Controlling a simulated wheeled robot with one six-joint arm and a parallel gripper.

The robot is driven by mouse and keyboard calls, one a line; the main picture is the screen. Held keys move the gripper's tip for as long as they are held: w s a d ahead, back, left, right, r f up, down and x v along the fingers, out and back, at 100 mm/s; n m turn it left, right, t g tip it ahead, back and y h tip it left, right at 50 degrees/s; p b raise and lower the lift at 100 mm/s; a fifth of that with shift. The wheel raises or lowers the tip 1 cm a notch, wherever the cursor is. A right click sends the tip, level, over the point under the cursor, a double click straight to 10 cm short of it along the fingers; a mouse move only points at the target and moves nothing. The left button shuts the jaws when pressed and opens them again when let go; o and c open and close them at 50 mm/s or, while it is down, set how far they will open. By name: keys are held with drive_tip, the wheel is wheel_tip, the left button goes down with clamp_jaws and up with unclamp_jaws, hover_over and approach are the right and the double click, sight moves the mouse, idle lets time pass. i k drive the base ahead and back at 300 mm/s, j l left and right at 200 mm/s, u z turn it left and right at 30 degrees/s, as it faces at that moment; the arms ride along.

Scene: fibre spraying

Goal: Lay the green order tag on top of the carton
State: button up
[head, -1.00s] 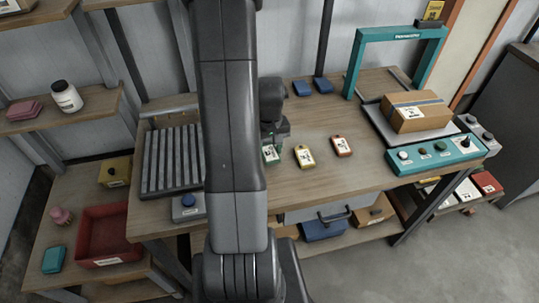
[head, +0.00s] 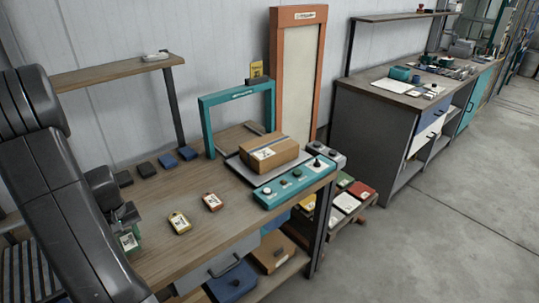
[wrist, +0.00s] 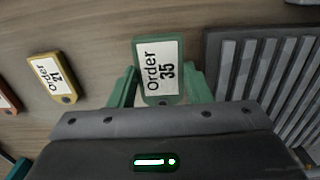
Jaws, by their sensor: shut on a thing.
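The green order tag (wrist: 160,70) has a white label reading "Order 35". In the wrist view it sits between the two green fingers of my gripper (wrist: 160,88), which is shut on it. In the head view the tag (head: 129,241) shows at the left end of the bench, below my gripper (head: 128,222). I cannot tell whether it is clear of the wood. The brown cardboard carton (head: 282,154) sits to the right on a grey plate behind the teal control panel. Its top has a white label and tape, and no tag lies on it.
A yellow tag (head: 180,223) and a red tag (head: 212,202) lie on the bench between my gripper and the carton. A teal arch (head: 237,95) stands behind the carton, and a teal button panel (head: 294,184) in front. A ribbed grey rack (wrist: 262,80) is beside my gripper.

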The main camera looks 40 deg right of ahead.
sight(280, 145)
drive_tip(key=l+u, duration=0.1)
drive_tip(key=l, duration=0.35)
drive_tip(key=k+l, duration=0.15)
drive_tip(key=l, duration=0.25)
drive_tip(key=k+l+u, duration=0.15)
drive_tip(key=l, duration=0.3)
drive_tip(key=i, duration=0.05)
